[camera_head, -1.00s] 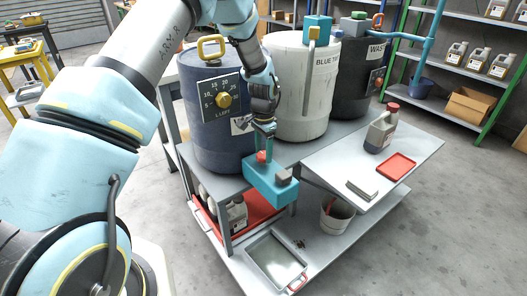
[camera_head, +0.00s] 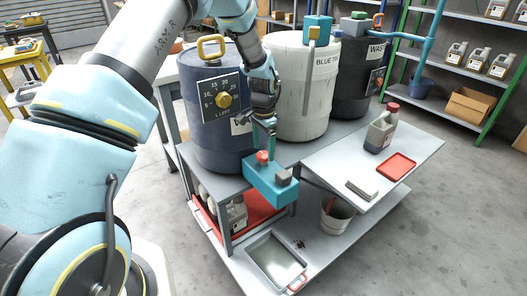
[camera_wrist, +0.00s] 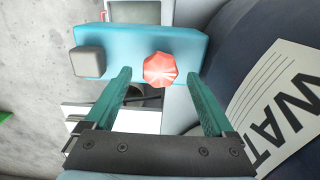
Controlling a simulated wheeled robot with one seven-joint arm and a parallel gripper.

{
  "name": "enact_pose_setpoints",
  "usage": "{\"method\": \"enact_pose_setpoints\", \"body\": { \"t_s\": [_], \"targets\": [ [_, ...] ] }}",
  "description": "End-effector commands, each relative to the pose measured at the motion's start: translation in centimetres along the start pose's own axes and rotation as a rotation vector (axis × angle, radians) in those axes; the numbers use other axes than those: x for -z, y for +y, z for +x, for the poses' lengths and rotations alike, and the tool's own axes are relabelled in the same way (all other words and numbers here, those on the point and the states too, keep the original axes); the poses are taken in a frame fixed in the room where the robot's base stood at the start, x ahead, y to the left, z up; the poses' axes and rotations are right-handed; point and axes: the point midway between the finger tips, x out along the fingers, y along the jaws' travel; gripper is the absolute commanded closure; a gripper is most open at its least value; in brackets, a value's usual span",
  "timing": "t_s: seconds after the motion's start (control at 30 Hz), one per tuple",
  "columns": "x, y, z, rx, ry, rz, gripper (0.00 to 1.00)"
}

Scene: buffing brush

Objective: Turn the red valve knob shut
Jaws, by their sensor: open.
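The red valve knob (camera_wrist: 161,69) sits on a light-blue block (camera_wrist: 125,42), beside a grey cap (camera_wrist: 89,61). In the head view the knob (camera_head: 262,157) shows on the blue block (camera_head: 268,187) at the front edge of the bench, below the dark blue drum. My gripper (camera_wrist: 163,80) is open, with its two teal fingers on either side of the knob in the wrist view. In the head view my gripper (camera_head: 266,143) hangs just above the knob. I cannot tell whether a finger touches it.
A dark blue drum (camera_head: 212,140) with a gauge stands close behind my gripper. A white drum (camera_head: 300,95) and a black drum (camera_head: 354,90) stand to the right. A metal tray (camera_head: 274,262) lies below the block. A jug (camera_head: 381,130) stands on the side shelf.

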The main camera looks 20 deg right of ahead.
Motion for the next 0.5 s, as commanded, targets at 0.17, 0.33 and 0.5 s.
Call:
{"method": "enact_pose_setpoints", "body": {
  "t_s": [0.17,0.33,0.5],
  "targets": [
    [0.1,-0.1,-3.7,0.004,0.005,-0.001,0.11],
    [0.0,-0.1,-6.8,0.003,0.003,-0.001,0.11],
    [0.0,-0.1,-8.7,0.002,0.002,0.000,0.11]
  ]
}}
